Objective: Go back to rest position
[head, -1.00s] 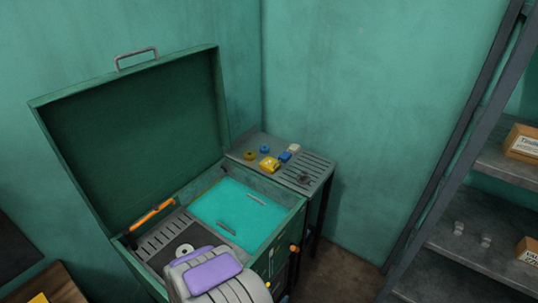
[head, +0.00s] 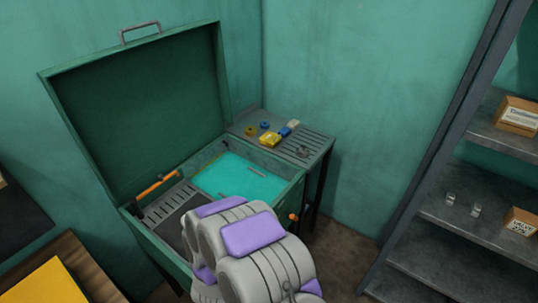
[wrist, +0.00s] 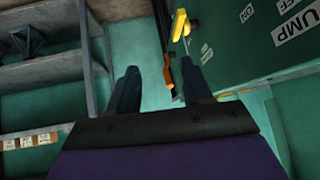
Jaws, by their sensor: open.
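My gripper (wrist: 158,88) shows in the wrist view with its two dark fingers apart and nothing between them. Beyond the fingers are a green panel (wrist: 255,40) with white labels and a yellow handle (wrist: 180,23). In the head view my grey and purple arm is folded in the lower middle, in front of the green cabinet (head: 165,258); the gripper itself does not show there. The cabinet's lid (head: 145,110) stands open. A turquoise liquid-filled basin (head: 240,179) lies inside it, partly hidden by my arm.
A side table (head: 318,144) behind the cabinet holds several small yellow, blue and white items. A metal shelf (head: 470,215) with small boxes stands at right. A wooden table (head: 82,268) with a yellow sheet is at lower left. Floor shows between cabinet and shelf.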

